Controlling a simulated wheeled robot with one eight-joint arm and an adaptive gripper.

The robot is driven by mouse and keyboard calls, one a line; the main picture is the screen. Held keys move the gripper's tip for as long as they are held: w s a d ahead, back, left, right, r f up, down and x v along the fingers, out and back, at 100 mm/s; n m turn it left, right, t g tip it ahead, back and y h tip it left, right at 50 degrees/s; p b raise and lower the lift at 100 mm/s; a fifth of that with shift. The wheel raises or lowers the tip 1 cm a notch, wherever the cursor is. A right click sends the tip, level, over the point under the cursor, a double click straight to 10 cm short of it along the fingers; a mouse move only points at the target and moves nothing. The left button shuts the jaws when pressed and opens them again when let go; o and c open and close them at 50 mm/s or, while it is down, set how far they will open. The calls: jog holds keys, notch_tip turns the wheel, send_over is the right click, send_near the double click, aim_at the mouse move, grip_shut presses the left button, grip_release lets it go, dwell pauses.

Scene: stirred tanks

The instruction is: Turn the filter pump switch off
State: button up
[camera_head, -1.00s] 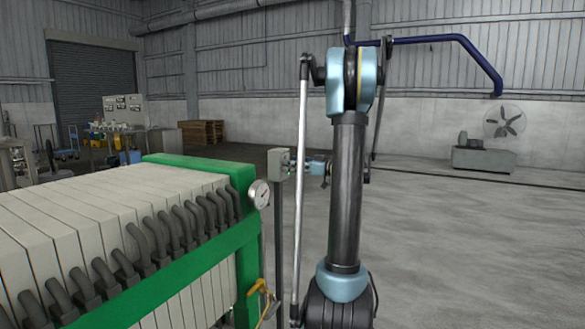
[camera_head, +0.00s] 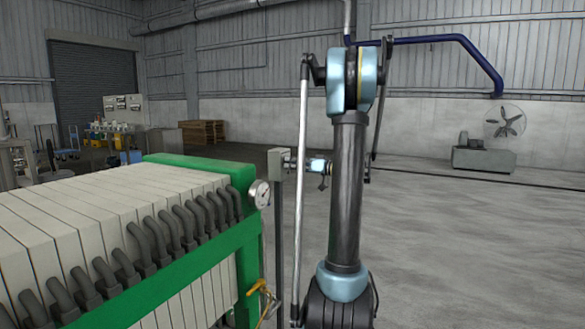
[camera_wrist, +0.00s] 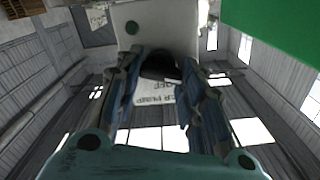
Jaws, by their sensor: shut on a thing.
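The filter pump switch box (camera_head: 277,165) is a small grey box on a thin post beside the green-framed filter press. In the wrist view the box (camera_wrist: 175,25) shows a round dark green lamp (camera_wrist: 132,27) and an upside-down label (camera_wrist: 155,98) on which "PUMP" can be read. A dark switch knob (camera_wrist: 160,70) sits between my fingers. My gripper (camera_wrist: 160,64) is shut on this knob, a finger on each side. In the head view my gripper (camera_head: 290,164) reaches the box from the right. The knob's exact angle is partly hidden by the fingers.
The filter press (camera_head: 130,215), with pale plates, black hoses and a pressure gauge (camera_head: 259,194), stands at the left, close to the box. A yellow-handled valve (camera_head: 258,288) is low at its corner. The floor to the right is open, with a fan (camera_head: 505,121) far back.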

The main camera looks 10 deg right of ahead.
jog(key=shift+o, duration=0.2)
jog(key=m, duration=0.3)
jog(key=shift+w+d+m, duration=0.2)
jog(key=shift+m, duration=0.2)
jog(key=shift+d+f+m, duration=0.1)
jog(key=shift+f+m, duration=0.05)
jog(key=shift+m, duration=2.4)
jog(key=shift+f+m, duration=0.1)
jog(key=shift+m, duration=2.45)
jog(key=o, duration=1)
jog(key=shift+o, duration=0.2)
jog(key=shift+s, duration=0.1)
